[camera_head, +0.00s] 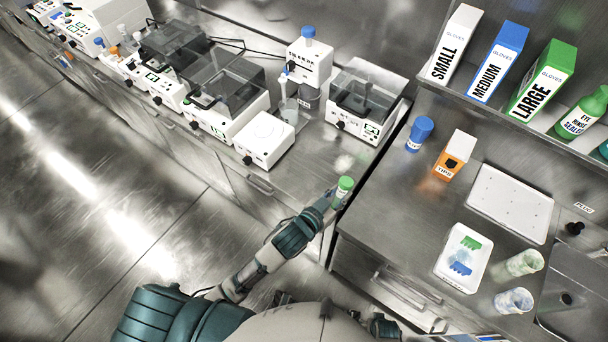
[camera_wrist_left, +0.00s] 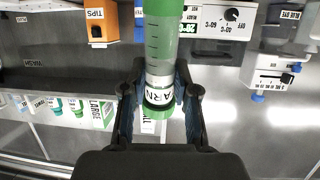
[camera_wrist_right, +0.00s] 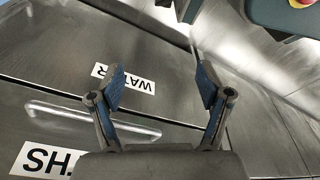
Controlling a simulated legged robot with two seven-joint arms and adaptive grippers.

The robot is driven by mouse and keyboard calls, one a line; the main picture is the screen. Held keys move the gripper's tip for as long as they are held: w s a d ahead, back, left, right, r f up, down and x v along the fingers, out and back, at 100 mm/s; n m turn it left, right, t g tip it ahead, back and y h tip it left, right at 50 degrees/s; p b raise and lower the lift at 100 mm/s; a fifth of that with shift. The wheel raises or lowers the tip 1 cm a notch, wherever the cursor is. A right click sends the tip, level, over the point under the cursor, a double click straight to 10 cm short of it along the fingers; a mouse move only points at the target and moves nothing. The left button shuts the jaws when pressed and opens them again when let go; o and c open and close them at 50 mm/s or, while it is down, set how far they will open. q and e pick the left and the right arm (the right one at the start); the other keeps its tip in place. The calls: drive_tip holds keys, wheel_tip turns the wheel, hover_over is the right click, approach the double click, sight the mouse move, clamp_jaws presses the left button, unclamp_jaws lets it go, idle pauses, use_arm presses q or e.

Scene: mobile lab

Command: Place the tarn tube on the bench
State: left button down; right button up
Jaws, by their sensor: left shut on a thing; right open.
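The tarn tube (camera_head: 342,192) is a clear tube with a green cap and a white label. My left gripper (camera_head: 335,200) is shut on it, near the front edge of the steel bench (camera_head: 385,205). In the left wrist view the tube (camera_wrist_left: 161,68) stands between the two fingers of the left gripper (camera_wrist_left: 160,92), and its label reads "ARN". I cannot tell whether the tube touches the bench. My right gripper (camera_wrist_right: 160,88) is open and empty in the right wrist view, facing steel drawer fronts.
A blue-capped container (camera_head: 419,133) and an orange tips box (camera_head: 454,155) stand on the bench. A white tray (camera_head: 510,203), a smaller tray (camera_head: 447,270) and two beakers lie farther right. Several instruments line the left counter. Bare bench lies right of the tube.

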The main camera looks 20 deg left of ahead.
use_arm(q)
drive_tip(key=s+a+f+n+t+y+b, duration=0.1)
drive_tip(key=s+a+n+t+y+b, duration=0.2)
drive_tip(key=a, duration=0.5)
drive_tip(key=shift+t+h, duration=0.3)
drive_tip(key=shift+t, duration=0.3)
drive_tip(key=w+a+f, duration=0.1)
drive_tip(key=w+a, duration=0.1)
drive_tip(key=w, duration=0.3)
drive_tip(key=w+a, duration=0.2)
drive_tip(key=w, duration=0.2)
drive_tip(key=w+a+f, duration=0.1)
drive_tip(key=w+a, duration=0.2)
drive_tip(key=w, duration=0.2)
drive_tip(key=shift+w+f, duration=0.3)
drive_tip(key=shift+s+d+f+b, duration=0.15)
drive_tip(key=shift+f+b, duration=0.15)
drive_tip(key=shift+f, duration=0.35)
drive_tip(key=shift+w+d+f+b, duration=0.15)
drive_tip(key=shift+f+b, duration=0.15)
drive_tip(key=shift+f, duration=0.3)
drive_tip(key=shift+d+f, duration=0.1)
drive_tip(key=shift+d, duration=0.1)
use_arm(e)
wheel_tip(320, 180, up, 9)
drive_tip(key=w, duration=0.2)
drive_tip(key=shift+w+f, duration=0.15)
drive_tip(key=shift+w, duration=0.15)
